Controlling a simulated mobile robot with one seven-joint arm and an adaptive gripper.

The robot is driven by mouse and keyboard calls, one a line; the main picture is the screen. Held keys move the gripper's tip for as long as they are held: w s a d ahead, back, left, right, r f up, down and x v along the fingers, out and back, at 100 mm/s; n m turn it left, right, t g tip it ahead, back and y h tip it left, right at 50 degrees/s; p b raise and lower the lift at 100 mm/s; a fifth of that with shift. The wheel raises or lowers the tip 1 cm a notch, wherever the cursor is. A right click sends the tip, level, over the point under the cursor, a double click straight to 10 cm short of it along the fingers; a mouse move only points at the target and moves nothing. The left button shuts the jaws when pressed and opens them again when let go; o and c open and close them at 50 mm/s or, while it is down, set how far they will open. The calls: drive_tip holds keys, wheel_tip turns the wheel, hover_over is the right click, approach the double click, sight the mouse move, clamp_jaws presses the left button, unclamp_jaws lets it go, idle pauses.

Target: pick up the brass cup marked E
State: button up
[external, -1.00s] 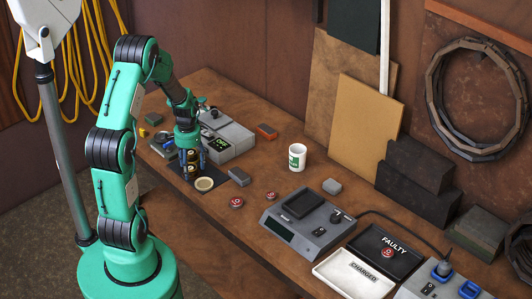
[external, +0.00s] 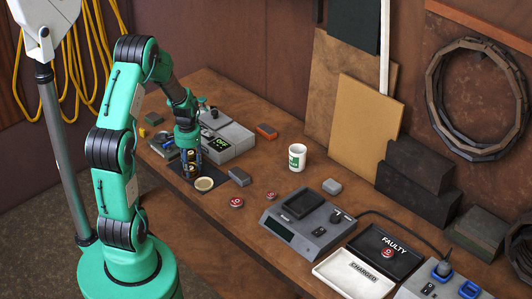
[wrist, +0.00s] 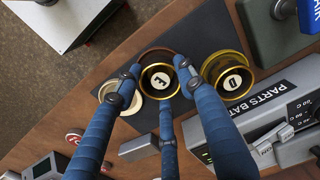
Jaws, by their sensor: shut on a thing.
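The brass cup marked E (wrist: 160,80) is a gold-rimmed cup with a dark inside and a white disc with the letter at its bottom. In the wrist view it sits between the blue fingers of my gripper (wrist: 158,76), which are shut on it. In the external view my gripper (external: 191,166) is low over the dark mat (wrist: 195,48), with the fingers hiding much of the cup. I cannot tell whether the cup is clear of the mat. A similar brass cup marked D (wrist: 230,80) stands just to the right in the wrist view.
A cream round dish (external: 204,184) lies close beside the held cup. The grey parts bath (external: 228,140) stands behind my gripper.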

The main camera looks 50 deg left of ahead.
sight(192, 168)
drive_tip(key=shift+r, duration=0.8)
wheel_tip(192, 168, up, 2)
drive_tip(key=shift+r+p, duration=0.15)
drive_tip(key=shift+p, duration=0.4)
drive_tip(key=s+d+p, duration=0.1)
drive_tip(key=s+d, duration=0.3)
drive_tip(key=s, duration=0.3)
drive_tip(key=s+d+r, duration=0.1)
drive_tip(key=s+d, duration=0.3)
drive_tip(key=s, duration=0.2)
drive_tip(key=shift+s+d+p, duration=0.25)
drive_tip(key=shift+s+p, duration=0.1)
drive_tip(key=shift+w, duration=0.1)
